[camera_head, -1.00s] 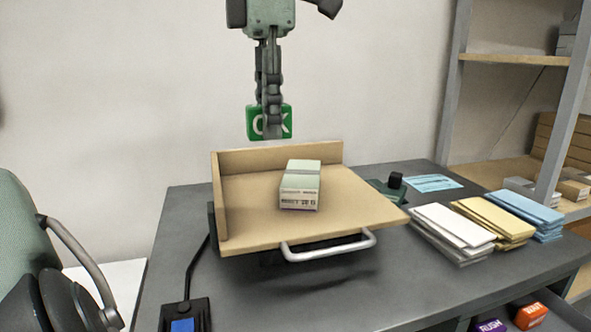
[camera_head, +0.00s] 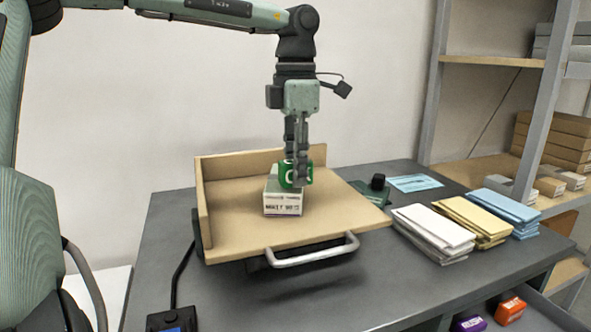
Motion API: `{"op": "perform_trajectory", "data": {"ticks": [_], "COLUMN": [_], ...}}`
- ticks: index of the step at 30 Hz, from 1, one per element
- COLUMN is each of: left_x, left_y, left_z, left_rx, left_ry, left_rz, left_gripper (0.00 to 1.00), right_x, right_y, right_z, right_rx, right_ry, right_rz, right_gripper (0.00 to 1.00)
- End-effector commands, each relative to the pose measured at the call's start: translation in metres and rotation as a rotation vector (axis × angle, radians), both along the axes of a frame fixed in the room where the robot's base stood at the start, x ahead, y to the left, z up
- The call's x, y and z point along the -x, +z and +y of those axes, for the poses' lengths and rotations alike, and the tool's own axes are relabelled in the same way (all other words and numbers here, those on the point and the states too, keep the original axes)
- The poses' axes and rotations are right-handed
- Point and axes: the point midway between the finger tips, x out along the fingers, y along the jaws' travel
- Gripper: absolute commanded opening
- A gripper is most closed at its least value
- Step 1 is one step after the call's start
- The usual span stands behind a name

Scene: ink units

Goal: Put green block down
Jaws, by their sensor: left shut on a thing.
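The green block (camera_head: 287,175) with white lettering is in the fingers of my left gripper (camera_head: 298,172), which points straight down and is shut on it. The block is just over the top of a pale box (camera_head: 283,205) with a printed label. I cannot tell whether block and box touch. The box sits on the wooden tray (camera_head: 236,232), which has raised walls at the left and back and a metal handle at the front. The fingers hide part of the block. My right gripper is not in view.
Stacks of white (camera_head: 432,232), yellow (camera_head: 474,222) and blue (camera_head: 512,208) envelopes lie right of the tray on the grey desk (camera_head: 300,297). A shelf rack (camera_head: 490,166) is at the right. A small device (camera_head: 172,320) is front left.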

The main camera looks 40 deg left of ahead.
Motion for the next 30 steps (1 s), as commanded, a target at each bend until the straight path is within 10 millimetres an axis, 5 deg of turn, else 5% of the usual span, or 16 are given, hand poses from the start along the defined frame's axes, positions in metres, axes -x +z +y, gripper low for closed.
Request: {"op": "perform_trajectory", "data": {"ticks": [14,15,19,30], "left_x": [0.0002,0.0002,0.0002,0.0002], "left_y": [-0.0112,-0.0101,-0.01,-0.005], "left_z": [-0.0001,-0.0001,-0.0001,-0.0001], "left_rx": [0.0,0.0,0.0,0.0], "left_ry": [-0.001,-0.001,0.0,0.0], "left_rz": [-0.001,-0.001,-0.001,-0.001], "left_gripper": [0.0,0.3,0.46,0.46], "right_x": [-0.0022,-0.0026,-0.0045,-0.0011], "right_y": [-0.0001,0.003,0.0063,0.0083], "right_z": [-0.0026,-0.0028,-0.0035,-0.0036], "right_rx": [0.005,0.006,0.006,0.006], "right_ry": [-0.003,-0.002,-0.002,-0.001], "right_rz": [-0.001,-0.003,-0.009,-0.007], "right_gripper": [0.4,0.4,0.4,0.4]}}
